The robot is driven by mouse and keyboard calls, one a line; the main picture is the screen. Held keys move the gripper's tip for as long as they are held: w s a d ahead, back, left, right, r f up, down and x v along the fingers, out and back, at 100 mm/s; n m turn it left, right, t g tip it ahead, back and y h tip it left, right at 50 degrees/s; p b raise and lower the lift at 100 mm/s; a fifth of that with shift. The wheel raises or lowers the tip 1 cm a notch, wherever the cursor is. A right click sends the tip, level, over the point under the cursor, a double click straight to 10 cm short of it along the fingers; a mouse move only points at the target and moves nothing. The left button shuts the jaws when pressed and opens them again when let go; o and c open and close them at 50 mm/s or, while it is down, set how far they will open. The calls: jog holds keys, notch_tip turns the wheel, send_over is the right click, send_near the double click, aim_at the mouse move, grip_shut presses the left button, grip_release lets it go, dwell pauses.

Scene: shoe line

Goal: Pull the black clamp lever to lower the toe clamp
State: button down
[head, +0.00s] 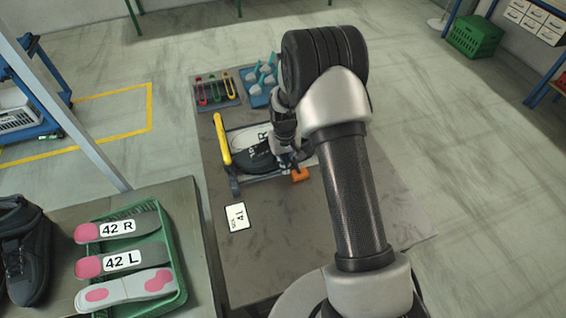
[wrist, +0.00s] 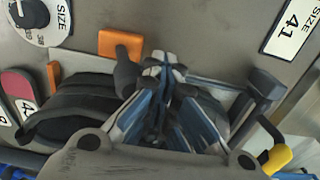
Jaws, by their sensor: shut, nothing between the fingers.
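A black shoe (head: 256,158) sits in a fixture on the table; its dark upper (wrist: 80,112) also shows in the wrist view. The toe clamp cannot be made out clearly; my gripper covers that area.
A size 41 card (head: 237,217) lies in front. A tool tray (head: 217,91) and blue tray (head: 255,97) are behind. A green insole tray (head: 170,235) sits on the left table.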

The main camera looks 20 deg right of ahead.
jog(key=shift+d, duration=3)
jog(key=shift+a, duration=0.15)
jog(key=shift+a+r, duration=0.1)
jog(key=shift+a, duration=0.55)
jog(key=shift+r+p, duration=2.8)
jog(key=shift+r, duration=1.65)
